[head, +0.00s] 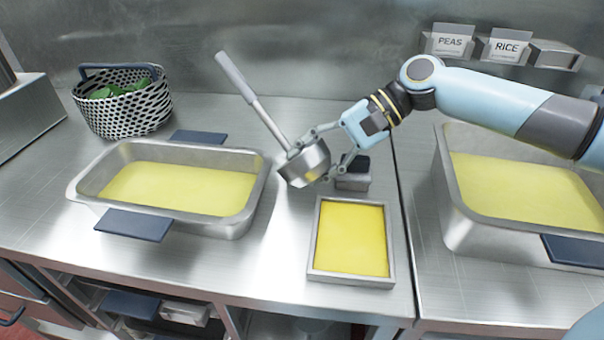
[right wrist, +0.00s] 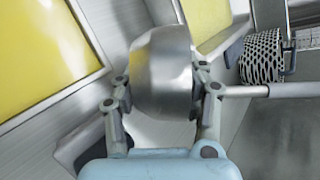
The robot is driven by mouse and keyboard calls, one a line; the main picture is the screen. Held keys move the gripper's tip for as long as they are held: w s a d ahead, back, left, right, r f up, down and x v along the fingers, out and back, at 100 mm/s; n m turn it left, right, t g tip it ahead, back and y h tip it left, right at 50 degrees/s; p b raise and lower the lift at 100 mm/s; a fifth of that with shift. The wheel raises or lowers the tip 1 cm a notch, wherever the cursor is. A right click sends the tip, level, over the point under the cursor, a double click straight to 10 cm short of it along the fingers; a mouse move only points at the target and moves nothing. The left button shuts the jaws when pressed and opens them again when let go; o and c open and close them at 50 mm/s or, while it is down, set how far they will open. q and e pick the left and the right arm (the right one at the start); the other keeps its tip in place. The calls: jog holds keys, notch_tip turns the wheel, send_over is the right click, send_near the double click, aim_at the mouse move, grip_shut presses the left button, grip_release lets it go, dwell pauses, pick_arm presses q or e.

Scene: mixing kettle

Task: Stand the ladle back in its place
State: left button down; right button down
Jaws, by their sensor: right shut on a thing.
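The ladle has a steel bowl (head: 305,163) and a long handle with a grey grip (head: 236,77), tilted up and to the left in the head view. My right gripper (head: 308,158) is shut on the ladle's bowl and seems to hold it above the counter. In the right wrist view the bowl (right wrist: 163,70) sits between the fingers, and the handle (right wrist: 262,91) points right. A small steel block with a dark top (head: 353,174) stands just below and right of the gripper; I cannot tell whether it is the ladle's place. My left gripper is not in view.
A shallow tray of yellow filling (head: 352,279) lies in front of the block. A larger steel pan (head: 225,222) is to its left, and a deep one (head: 462,225) to its right. A patterned basket (head: 125,112) and PEAS and RICE labels (head: 505,47) are behind.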

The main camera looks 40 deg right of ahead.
jog(key=shift+w+a+f+g+h+p, duration=0.1)
jog(key=shift+w+a+g+h+p, duration=0.2)
jog(key=shift+a+h+p, duration=0.35)
jog(key=shift+w+a+g+h, duration=0.1)
jog(key=shift+a+g+h, duration=0.1)
jog(key=shift+g+h, duration=0.4)
jog(key=shift+d+f+h, duration=0.1)
jog(key=shift+f+h, duration=0.15)
jog(key=shift+f, duration=0.75)
jog(key=c, duration=1)
grip_release()
